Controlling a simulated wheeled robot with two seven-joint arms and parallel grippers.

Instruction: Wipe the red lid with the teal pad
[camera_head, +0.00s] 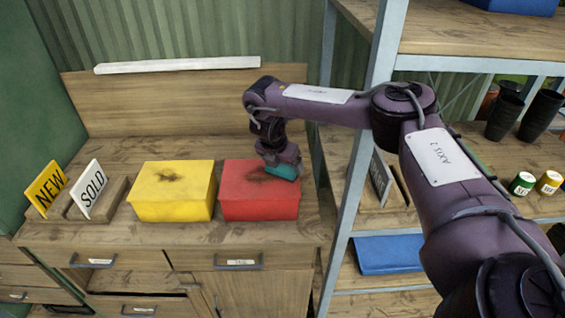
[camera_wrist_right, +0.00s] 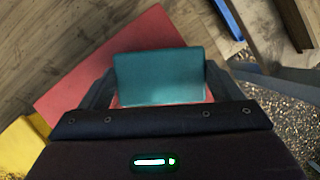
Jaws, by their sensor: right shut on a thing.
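My right gripper (camera_head: 283,163) is shut on the teal pad (camera_head: 284,172), at the right back part of the red lid. In the right wrist view the teal pad (camera_wrist_right: 160,77) sits between the fingers, with the red lid (camera_wrist_right: 100,62) below it. Whether the pad touches the lid is hard to tell. The pad and gripper hide part of the lid. My left gripper is not in view.
A yellow box (camera_head: 172,190) with a dark smudge on its lid stands just left of the red box. NEW (camera_head: 45,189) and SOLD (camera_head: 91,189) signs stand further left. A metal shelf post (camera_head: 362,150) rises close on the right.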

